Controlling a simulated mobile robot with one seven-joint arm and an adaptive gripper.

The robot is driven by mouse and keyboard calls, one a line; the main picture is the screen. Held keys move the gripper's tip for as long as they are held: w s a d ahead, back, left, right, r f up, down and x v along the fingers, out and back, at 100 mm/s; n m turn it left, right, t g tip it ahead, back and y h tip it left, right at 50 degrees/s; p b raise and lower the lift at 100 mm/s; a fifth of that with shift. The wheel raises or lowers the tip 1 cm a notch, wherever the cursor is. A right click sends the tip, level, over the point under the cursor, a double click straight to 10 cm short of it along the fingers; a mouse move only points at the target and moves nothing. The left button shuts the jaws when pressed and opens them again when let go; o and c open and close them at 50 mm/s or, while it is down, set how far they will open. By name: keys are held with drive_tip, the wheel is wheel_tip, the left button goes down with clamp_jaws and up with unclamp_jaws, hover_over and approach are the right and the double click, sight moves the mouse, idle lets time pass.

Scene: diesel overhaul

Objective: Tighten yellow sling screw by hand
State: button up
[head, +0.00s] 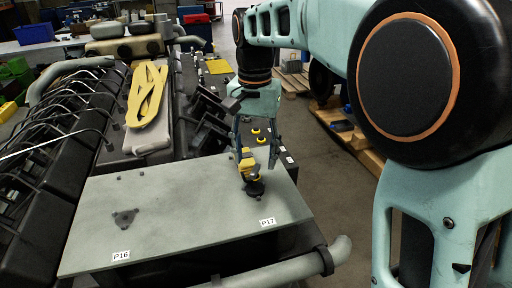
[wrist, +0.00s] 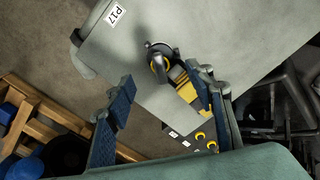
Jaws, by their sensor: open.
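The yellow sling screw (head: 249,168) stands on the grey plate beside the P17 label, with a dark round base and a yellow upper part. In the wrist view, its dark ring with a yellow edge (wrist: 160,64) and ribbed yellow part (wrist: 184,86) show near the right finger. My gripper (head: 258,158) is low over the plate's right back corner, beside the screw. Its fingers (wrist: 160,92) are apart in the wrist view, with nothing clamped between them. I cannot tell whether the right finger touches the yellow part.
The grey plate (head: 165,205) also carries a dark three-lobed mark or fitting (head: 124,218) near P16. A yellow strap (head: 147,95) lies on the engine behind. Dark brackets (head: 210,118) stand close left of my gripper. Wooden pallets (head: 350,135) lie on the floor to the right.

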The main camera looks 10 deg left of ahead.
sight(255, 169)
drive_tip(key=n, duration=0.6)
drive_tip(key=shift+n, duration=0.4)
drive_tip(key=n, duration=0.6)
drive_tip(key=shift+f+n+b, duration=0.1)
drive_tip(key=shift+n+b, duration=0.2)
drive_tip(key=n+b, duration=0.1)
drive_tip(key=n, duration=0.3)
drive_tip(key=n+b, duration=0.1)
drive_tip(key=n, duration=0.2)
drive_tip(key=shift+n, duration=0.3)
drive_tip(key=n+b, duration=0.2)
drive_tip(key=n, duration=0.3)
drive_tip(key=shift+n, duration=0.3)
drive_tip(key=shift+r+n+p, duration=0.2)
drive_tip(key=shift+n+p, duration=0.3)
drive_tip(key=shift+p, duration=0.05)
drive_tip(key=n+p, duration=0.2)
drive_tip(key=n, duration=0.5)
drive_tip(key=shift+p, duration=0.3)
drive_tip(key=shift+n, duration=0.4)
drive_tip(key=shift+f+b, duration=1.55)
drive_tip(key=shift+f, duration=1.1)
